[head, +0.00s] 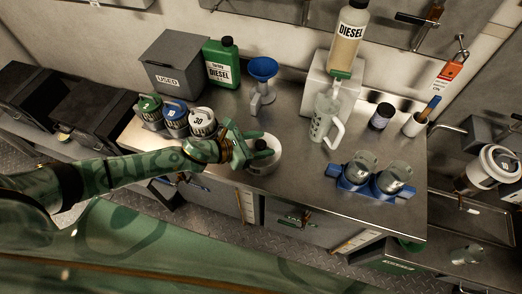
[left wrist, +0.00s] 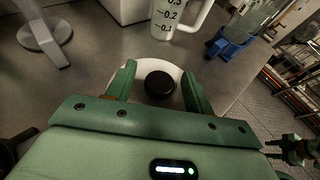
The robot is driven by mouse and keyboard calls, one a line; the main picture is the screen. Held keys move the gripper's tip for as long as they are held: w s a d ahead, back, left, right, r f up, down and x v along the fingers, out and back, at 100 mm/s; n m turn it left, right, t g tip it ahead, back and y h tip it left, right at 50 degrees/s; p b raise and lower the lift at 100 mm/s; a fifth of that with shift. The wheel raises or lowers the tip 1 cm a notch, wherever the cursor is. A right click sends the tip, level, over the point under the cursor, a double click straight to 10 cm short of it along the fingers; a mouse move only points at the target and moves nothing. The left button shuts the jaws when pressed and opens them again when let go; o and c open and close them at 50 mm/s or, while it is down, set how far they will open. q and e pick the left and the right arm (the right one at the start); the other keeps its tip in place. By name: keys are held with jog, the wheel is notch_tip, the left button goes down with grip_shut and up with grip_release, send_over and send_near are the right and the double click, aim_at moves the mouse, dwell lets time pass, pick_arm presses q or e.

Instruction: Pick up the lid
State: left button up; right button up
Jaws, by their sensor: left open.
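The lid (head: 264,156) is a round white piece with a black knob, at the front edge of the steel bench. It also shows in the left wrist view (left wrist: 176,72), with the black knob (left wrist: 159,84) between my fingers. My left gripper (head: 247,148) is open over the lid, one finger on each side of the knob. I cannot tell whether the fingers touch it. What lies under the lid is mostly hidden. A dark green jointed part at the lower right of the left wrist view looks like my right gripper (left wrist: 297,150); its jaws are unclear.
Several labelled cans (head: 175,120) stand left of my gripper. A blue funnel (head: 262,70) on a stand is behind. A clear measuring jug (head: 326,115) and a blue holder (head: 352,184) with two glass cups are right.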

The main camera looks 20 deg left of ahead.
pick_arm(q)
jog(key=shift+w+d+f, duration=0.1)
jog(key=c, duration=1)
jog(key=shift+c, duration=0.5)
jog(key=shift+r, duration=0.2)
